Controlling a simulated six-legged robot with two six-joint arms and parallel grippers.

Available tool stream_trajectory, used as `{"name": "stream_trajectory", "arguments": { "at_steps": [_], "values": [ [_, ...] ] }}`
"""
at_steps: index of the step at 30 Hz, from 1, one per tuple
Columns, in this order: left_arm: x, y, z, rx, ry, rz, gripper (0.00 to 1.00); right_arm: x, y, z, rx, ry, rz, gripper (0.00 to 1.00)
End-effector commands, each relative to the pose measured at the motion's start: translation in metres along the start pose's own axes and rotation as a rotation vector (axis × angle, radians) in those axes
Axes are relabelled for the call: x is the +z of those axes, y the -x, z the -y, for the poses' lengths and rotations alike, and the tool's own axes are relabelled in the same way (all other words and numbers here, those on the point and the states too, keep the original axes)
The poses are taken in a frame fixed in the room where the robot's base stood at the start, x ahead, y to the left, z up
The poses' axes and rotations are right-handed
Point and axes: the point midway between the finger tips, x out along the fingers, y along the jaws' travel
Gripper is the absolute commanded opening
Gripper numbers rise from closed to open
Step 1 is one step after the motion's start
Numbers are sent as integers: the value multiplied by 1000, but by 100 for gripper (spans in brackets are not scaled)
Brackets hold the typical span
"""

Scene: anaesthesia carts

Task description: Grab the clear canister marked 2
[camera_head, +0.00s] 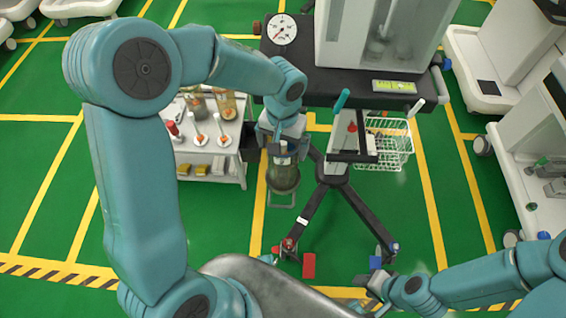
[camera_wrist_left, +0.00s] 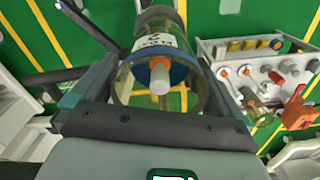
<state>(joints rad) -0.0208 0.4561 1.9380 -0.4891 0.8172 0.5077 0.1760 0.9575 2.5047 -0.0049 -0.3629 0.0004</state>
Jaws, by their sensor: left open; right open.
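A clear canister (camera_head: 284,178) hangs low beside the stand's pole, directly under my left gripper (camera_head: 282,148). In the left wrist view, the canister (camera_wrist_left: 187,98) has a blue top with an orange and white port and a white label whose marking I cannot read clearly. My left gripper (camera_wrist_left: 160,90) is open, with its fingers on either side of the canister's top. I cannot tell whether they touch it. My right gripper (camera_head: 374,292) is open and empty, low at the right, away from the canister.
A black-legged stand (camera_head: 334,165) with a white wire basket (camera_head: 388,150) is right of the canister. A white trolley (camera_head: 212,150) with other clear containers and small items is to the left. A red block (camera_head: 309,265) is near the stand's foot.

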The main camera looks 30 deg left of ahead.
Motion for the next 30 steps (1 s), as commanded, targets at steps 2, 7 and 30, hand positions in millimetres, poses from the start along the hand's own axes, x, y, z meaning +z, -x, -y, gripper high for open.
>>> {"name": "stream_trajectory", "arguments": {
  "at_steps": [2,7,30],
  "values": [
    [0,0,0,0,0,0,84,0,0,0,0,0,0,42],
    [0,0,0,0,0,0,28,0,0,0,0,0,0,42],
    [-1,92,-1,2,0,-7,26,0,16,6,0,0,0,42]
  ]
}}
